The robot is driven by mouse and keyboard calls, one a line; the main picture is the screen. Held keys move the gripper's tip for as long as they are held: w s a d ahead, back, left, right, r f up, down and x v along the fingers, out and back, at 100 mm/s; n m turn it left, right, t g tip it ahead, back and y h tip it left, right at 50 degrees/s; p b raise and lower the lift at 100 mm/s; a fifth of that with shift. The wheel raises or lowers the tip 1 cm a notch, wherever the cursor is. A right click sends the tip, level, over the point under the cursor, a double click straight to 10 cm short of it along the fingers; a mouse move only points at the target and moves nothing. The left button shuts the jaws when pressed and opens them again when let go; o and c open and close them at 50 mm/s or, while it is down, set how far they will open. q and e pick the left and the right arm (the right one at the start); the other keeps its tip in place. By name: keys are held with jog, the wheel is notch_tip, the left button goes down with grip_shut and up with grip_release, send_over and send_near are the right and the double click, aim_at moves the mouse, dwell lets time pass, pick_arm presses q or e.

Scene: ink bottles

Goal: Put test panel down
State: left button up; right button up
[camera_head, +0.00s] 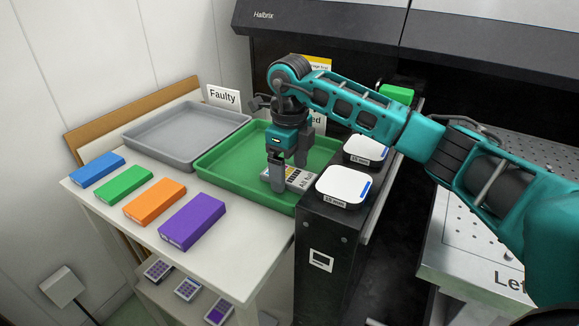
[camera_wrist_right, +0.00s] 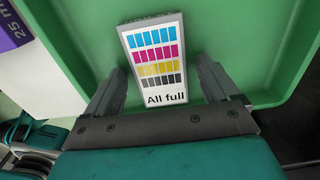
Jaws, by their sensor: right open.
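The test panel (camera_wrist_right: 157,68), a white block with rows of blue, magenta, yellow and grey squares and the words "All full", lies in the green tray (camera_head: 215,165). It also shows in the head view (camera_head: 299,179), partly hidden by my right gripper. My right gripper (camera_head: 289,178) is open, with one finger on each side of the panel. In the right wrist view the fingers (camera_wrist_right: 160,95) stand apart from the panel's sides, with gaps visible. My left gripper is not in view.
A grey tray (camera_head: 150,135) with a "Faulty" sign (camera_head: 224,96) stands left of the green tray. Blue (camera_head: 97,169), green (camera_head: 123,184), orange (camera_head: 154,201) and purple (camera_head: 191,222) boxes line the table's front. White-topped containers (camera_head: 344,184) stand on the black machine at right.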

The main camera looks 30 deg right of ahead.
aim_at(289, 175)
notch_tip(289, 175, up, 12)
jog(key=p, duration=0.2)
jog(key=shift+s+a, duration=0.1)
dwell(0.6)
